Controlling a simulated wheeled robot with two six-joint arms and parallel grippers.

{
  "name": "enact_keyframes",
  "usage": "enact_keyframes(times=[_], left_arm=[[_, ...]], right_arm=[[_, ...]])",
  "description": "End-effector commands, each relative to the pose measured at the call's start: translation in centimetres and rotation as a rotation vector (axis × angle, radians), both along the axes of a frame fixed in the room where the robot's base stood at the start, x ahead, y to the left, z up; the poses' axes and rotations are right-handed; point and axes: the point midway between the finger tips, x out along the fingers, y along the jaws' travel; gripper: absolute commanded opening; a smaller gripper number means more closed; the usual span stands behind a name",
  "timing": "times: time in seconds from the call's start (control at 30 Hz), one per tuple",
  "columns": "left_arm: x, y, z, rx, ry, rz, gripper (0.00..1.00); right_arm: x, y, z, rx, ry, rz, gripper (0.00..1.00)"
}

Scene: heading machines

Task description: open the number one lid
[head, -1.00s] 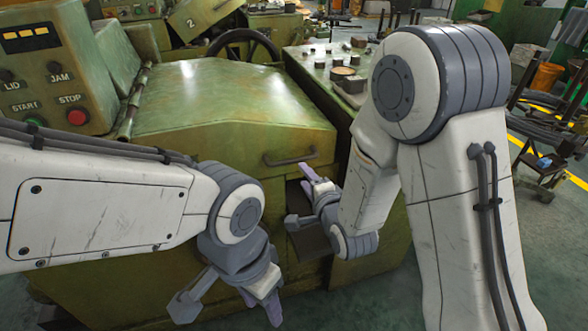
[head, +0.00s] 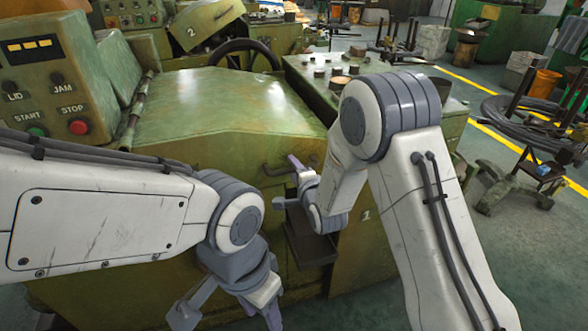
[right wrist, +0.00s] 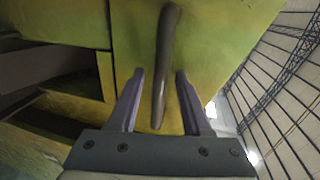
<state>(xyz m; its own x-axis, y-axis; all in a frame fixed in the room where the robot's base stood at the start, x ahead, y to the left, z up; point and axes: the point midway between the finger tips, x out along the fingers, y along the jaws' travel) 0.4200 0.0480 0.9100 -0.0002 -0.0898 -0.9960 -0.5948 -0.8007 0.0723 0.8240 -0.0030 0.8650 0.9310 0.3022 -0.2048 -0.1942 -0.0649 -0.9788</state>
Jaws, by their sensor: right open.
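The green lid (head: 215,100) of the nearest machine, marked 1, is down. Its dark bar handle (head: 277,170) is on the lid's sloped front. My right gripper (head: 291,160) is open at the handle, partly hidden by its own arm. In the right wrist view the handle (right wrist: 166,65) runs between the two purple fingers of the right gripper (right wrist: 159,75), with a gap on each side. My left gripper (head: 268,312) hangs low before the machine front, cut by the bottom edge, so its opening is unclear.
A control panel (head: 45,85) with LID, JAM, START and STOP controls stands at the left. A dark open chute (head: 310,247) juts from the front below the handle. Another machine marked 2 (head: 191,32) stands behind. Wire coils (head: 535,115) lie on the floor at right.

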Motion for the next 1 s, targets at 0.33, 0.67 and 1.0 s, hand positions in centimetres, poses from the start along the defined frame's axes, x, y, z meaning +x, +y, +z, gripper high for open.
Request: enact_keyframes(times=[0.33,0.67,1.0], left_arm=[[0.00,0.00,-0.01,0.000,0.000,0.000,0.50],[0.00,0.00,-0.01,0.000,0.000,0.000,0.50],[0.00,0.00,-0.01,0.000,0.000,0.000,0.50]], right_arm=[[-0.03,0.00,0.01,0.000,0.000,0.000,0.00],[-0.05,-0.01,0.00,0.000,0.000,0.000,0.00],[-0.06,0.00,-0.02,0.000,0.001,0.000,0.00]])
